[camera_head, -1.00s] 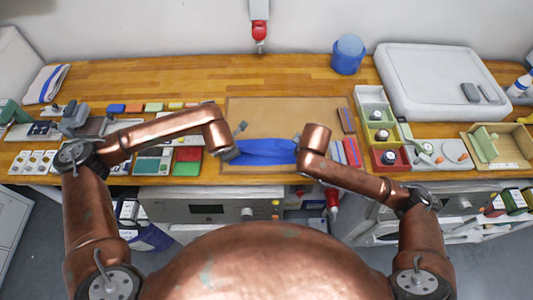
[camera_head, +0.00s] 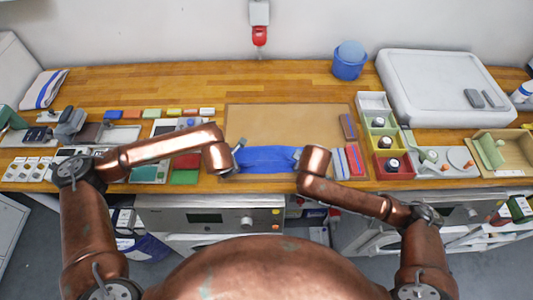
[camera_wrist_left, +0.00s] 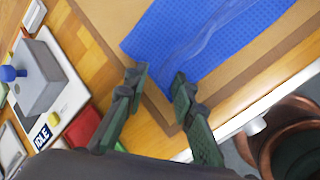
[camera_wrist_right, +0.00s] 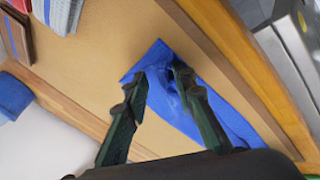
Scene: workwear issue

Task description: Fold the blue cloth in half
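The blue cloth (camera_head: 266,160) lies along the front part of a tan mat (camera_head: 285,118), as a wide strip with creases. My left gripper (camera_wrist_left: 155,78) is open and empty at the cloth's left end. In the left wrist view the cloth (camera_wrist_left: 205,35) lies just beyond its fingertips, with a raised fold along it. My right gripper (camera_wrist_right: 160,72) is at the cloth's right end, its fingers apart. In the right wrist view a bunched part of the cloth (camera_wrist_right: 215,105) shows between and behind the fingers; whether they touch it I cannot tell.
Red and blue folded items (camera_head: 353,160) lie right of the cloth, beside coloured bins (camera_head: 392,165). The mat behind the cloth is clear. The table's front edge is close to the cloth.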

